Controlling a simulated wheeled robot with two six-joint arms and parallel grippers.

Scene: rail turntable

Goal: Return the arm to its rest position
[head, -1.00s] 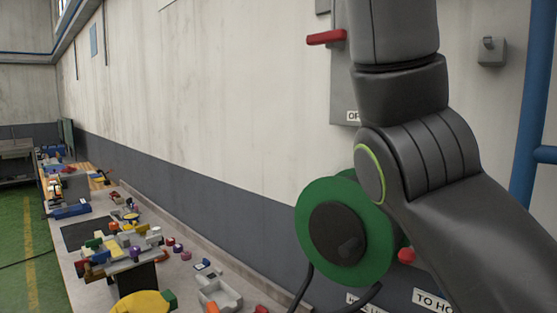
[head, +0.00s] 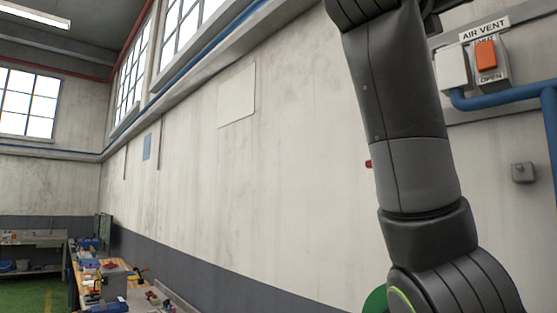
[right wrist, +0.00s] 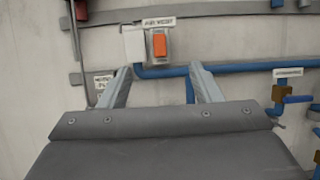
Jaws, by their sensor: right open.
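My right arm (head: 410,140) rises from the bottom right of the head view and leaves through its top edge, so its gripper is outside that view. In the right wrist view my right gripper (right wrist: 161,72) is open, its two fingers well apart with nothing between them. Beyond the fingers is the wall, with an orange switch (right wrist: 159,45) under an "AIR VENT" sign. The same orange switch (head: 486,55) shows at the upper right of the head view. My left gripper is not in view.
A blue pipe (head: 505,97) runs along the wall right of my arm; it also crosses behind the fingers (right wrist: 230,67). A green disc (head: 376,299) is partly hidden behind the arm. Cluttered benches (head: 110,280) stand at lower left. The wall left of the arm is mostly bare.

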